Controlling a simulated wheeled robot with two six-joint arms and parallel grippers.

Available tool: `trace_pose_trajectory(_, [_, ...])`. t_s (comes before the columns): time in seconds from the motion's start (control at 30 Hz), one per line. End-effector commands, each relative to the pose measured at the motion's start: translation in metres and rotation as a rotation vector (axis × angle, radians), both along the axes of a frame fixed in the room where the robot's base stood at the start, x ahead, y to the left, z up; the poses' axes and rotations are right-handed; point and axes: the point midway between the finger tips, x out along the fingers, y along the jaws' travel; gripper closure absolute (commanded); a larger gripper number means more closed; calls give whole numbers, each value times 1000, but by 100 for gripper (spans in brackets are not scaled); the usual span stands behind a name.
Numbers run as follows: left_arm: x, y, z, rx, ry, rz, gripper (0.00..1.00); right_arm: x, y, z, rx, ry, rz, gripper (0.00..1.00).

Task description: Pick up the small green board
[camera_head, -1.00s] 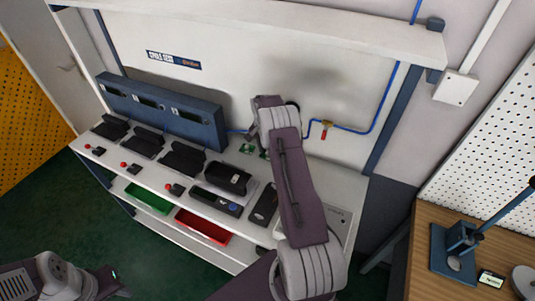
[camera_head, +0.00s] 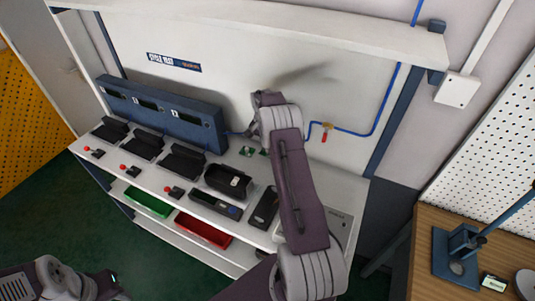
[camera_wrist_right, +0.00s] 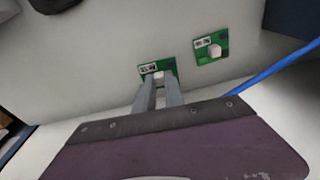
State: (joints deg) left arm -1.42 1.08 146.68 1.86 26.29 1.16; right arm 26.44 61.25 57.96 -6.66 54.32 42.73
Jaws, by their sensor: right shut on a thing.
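Two small green boards, each with a white block, show in the right wrist view. One board (camera_wrist_right: 158,70) is between the fingertips of my right gripper (camera_wrist_right: 160,82), which is shut on its white block. The other board (camera_wrist_right: 210,49) lies up and to the right, apart from the fingers. In the head view the free board (camera_head: 247,151) lies on the bench, and the held one (camera_head: 264,152) is mostly hidden by my right arm. I cannot tell whether the held board is clear of the surface. My left gripper (camera_head: 118,285) is at the lower left, away from the boards.
A blue panel (camera_head: 160,110) stands behind several black cradles on the white bench (camera_head: 150,176). A green tray (camera_head: 148,203) and a red tray (camera_head: 205,231) sit below. A blue hose (camera_wrist_right: 275,68) runs close to the free board.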

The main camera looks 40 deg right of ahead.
Motion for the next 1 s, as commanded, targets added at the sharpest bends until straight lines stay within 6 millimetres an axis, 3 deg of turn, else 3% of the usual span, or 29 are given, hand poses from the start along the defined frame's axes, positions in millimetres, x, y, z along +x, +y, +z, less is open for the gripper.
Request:
trace_pose_trajectory(0.03, [0, 0, -6, 0, 0, 0, 64, -2, 0, 10, -2, -4, -1, 100])
trace_pose_trajectory(0.53, [0, 0, -27, 0, 0, 0, 64, -93, 36, 66, -1, -2, -1, 100])
trace_pose_trajectory(0.7, [0, 0, -29, 0, 0, 0, 64, -106, 41, 75, 0, -1, -1, 100])
trace_pose_trajectory(1.0, [0, 0, -29, 0, 0, 0, 64, -109, 42, 77, -1, 0, 1, 100])
